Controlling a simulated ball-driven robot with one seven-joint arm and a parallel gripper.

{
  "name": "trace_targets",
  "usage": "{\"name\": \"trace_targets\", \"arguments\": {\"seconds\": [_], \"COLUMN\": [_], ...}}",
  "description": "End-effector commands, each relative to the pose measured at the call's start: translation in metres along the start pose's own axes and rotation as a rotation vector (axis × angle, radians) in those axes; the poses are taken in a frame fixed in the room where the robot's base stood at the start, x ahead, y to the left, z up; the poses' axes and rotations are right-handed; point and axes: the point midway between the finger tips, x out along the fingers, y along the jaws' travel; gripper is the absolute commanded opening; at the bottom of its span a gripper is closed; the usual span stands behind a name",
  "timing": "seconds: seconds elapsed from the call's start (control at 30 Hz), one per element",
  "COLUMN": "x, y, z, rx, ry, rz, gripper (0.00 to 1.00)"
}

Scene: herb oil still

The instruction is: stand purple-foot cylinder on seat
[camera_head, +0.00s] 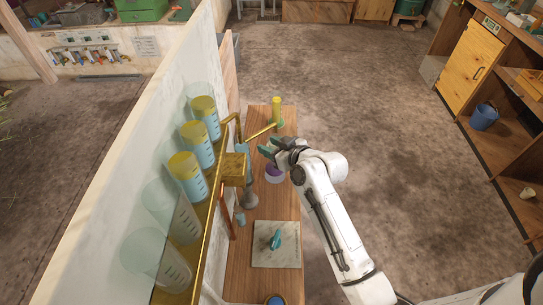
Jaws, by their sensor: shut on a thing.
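My gripper (267,148) is over the wooden bench, its fingers pointing left. It is shut on the purple-foot cylinder, whose purple part (273,171) shows just below the fingers, with a pale round edge under it. The cylinder's upper body is mostly hidden by the fingers or too clear to make out. I cannot tell whether its foot touches the bench. A yellow-filled cylinder (276,110) stands upright on a green foot at the bench's far end, beside the tip of a slanted brass pipe (261,133). I cannot tell which spot is the seat.
The narrow wooden bench (283,203) runs along a pale wall. A brass box (233,169) and a grey stand (250,197) are left of the gripper. A pale board (277,257) with a teal object (275,240) lies nearer. Large glass cylinders line a brass shelf (209,235).

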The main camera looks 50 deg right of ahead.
Motion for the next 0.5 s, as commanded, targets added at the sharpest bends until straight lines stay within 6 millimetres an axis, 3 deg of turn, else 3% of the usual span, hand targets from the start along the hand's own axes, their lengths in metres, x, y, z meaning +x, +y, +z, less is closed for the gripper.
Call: {"name": "trace_targets", "arguments": {"seconds": [0.03,0.17,0.5], "x": [0.004,0.01,0.01], "y": [0.001,0.0,0.0], "z": [0.013,0.027,0.028], "rx": [0.001,0.001,0.001], "ry": [-0.001,0.0,0.0], "rz": [0.001,0.001,0.0], "gripper": [0.09,0.09,0.09]}}
